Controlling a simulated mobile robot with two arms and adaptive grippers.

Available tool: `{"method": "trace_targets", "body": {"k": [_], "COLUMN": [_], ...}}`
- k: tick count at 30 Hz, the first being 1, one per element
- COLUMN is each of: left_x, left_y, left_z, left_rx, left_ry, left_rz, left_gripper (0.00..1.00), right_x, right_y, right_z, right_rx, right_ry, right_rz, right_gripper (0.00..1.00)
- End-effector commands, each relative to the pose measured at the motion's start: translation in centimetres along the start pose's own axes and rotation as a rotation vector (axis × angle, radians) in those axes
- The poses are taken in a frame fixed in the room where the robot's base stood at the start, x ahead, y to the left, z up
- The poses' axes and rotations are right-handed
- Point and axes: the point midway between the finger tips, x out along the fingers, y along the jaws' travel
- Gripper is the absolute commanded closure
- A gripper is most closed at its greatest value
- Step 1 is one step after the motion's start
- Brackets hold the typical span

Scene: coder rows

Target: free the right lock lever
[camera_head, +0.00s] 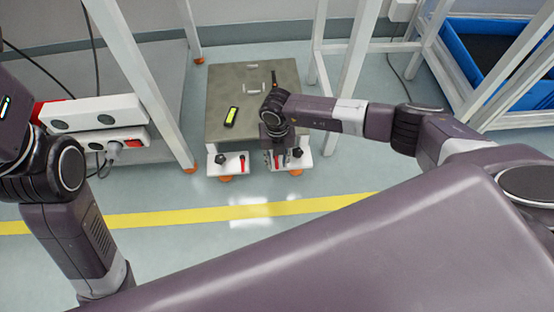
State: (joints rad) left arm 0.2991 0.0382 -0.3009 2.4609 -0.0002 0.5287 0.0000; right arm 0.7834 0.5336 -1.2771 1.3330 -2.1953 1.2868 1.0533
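A low grey-topped platform (222,88) stands on the floor with two white lock blocks at its front edge. The left block (213,171) carries a black knob (220,158) and a red lever (243,160). The right block (304,163) carries a black knob (297,153); its lever is largely hidden by my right gripper. My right gripper (277,157) points down at this right block, at the lever's place beside the knob. Whether its fingers touch or grip the lever cannot be told. My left arm is at the left edge, and its gripper is out of view.
A black device with a yellow-green face (231,116) lies on the platform. White frame posts (134,75) stand left and right of it. White socket boxes (92,113) are at left, a blue crate (472,58) at upper right. Floor before the platform is clear, with a yellow line (170,216).

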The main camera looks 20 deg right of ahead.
Motion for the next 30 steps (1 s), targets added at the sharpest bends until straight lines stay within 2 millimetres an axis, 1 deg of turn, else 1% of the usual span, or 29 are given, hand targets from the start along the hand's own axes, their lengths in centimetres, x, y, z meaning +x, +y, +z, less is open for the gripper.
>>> {"method": "trace_targets", "body": {"k": [5,8,11,18,21,25,30], "left_x": [0.0,0.1,0.1,0.0,0.0,0.0,0.0], "left_y": [-0.1,-0.1,-0.1,0.0,0.0,0.0,0.0], "left_z": [-0.1,-0.1,-0.1,-0.1,-0.1,-0.1,-0.1], "left_rx": [0.002,0.002,0.001,0.001,0.001,0.001,0.001], "left_ry": [0.003,0.004,0.003,0.002,0.002,0.002,0.002], "left_rz": [0.0,0.0,0.0,0.0,0.0,0.0,0.0], "left_gripper": [0.6,0.6,0.6,0.6,0.6,0.6,0.6], "right_x": [-0.1,-0.6,-2.0,-7.2,-9.1,-10.9,-11.9], "right_y": [0.0,0.0,0.1,0.0,0.0,0.0,0.0], "right_z": [0.0,0.1,0.1,0.2,0.1,0.1,0.0], "right_rx": [0.001,0.001,0.001,0.0,-0.001,0.001,0.0], "right_ry": [-0.001,-0.001,-0.002,-0.004,-0.003,-0.002,0.0], "right_rz": [0.001,0.002,0.004,0.003,0.002,0.001,0.001], "right_gripper": [0.74,0.74,0.74,0.74,0.74,0.74,0.74]}}
